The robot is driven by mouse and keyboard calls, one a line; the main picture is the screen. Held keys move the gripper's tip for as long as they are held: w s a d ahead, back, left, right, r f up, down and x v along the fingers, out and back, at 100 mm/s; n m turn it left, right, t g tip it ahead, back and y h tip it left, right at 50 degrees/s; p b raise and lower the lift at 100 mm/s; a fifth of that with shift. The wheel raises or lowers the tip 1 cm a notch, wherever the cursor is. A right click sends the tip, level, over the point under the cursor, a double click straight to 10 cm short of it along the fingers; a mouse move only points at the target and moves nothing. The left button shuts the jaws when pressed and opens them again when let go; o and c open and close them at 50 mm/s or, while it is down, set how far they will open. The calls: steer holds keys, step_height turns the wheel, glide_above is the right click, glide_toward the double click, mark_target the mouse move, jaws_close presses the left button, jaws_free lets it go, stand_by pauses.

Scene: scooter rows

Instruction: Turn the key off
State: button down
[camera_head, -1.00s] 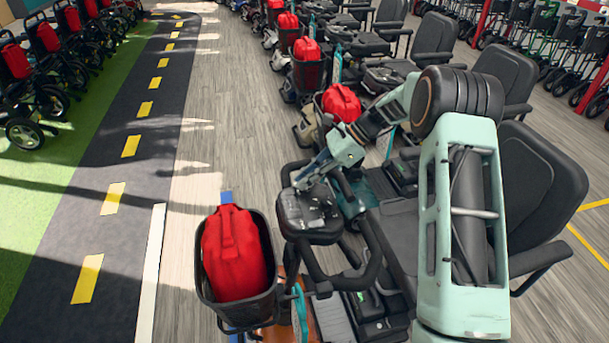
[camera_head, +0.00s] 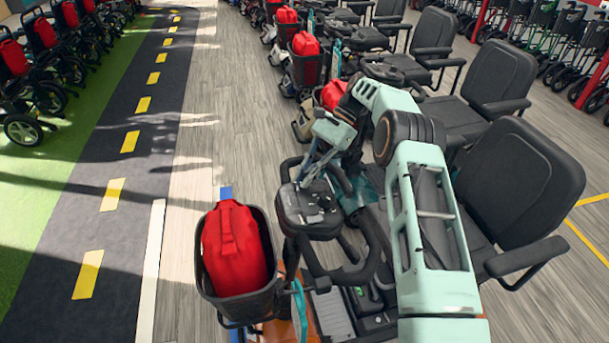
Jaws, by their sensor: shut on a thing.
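The nearest scooter's dark control console (camera_head: 308,208) sits on its tiller, behind the front basket. My gripper (camera_head: 306,184) reaches down onto the top of this console from above. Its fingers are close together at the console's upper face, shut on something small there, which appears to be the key. The key itself is too small and too covered by the fingers to make out, so its angle cannot be told. My pale green arm comes in from the lower right, over the scooter's seat side.
A black basket (camera_head: 238,300) with a red bag (camera_head: 234,250) is in front of the console. The looped handlebar (camera_head: 345,270) lies below my arm. Black seats (camera_head: 518,180) stand to the right. More scooters line up behind. The wooden floor at left is clear.

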stand_by(0.4)
steer(key=c, duration=2)
jaws_free()
steer(key=shift+o, duration=0.2)
step_height(320, 180, up, 10)
steer(key=shift+r, duration=0.1)
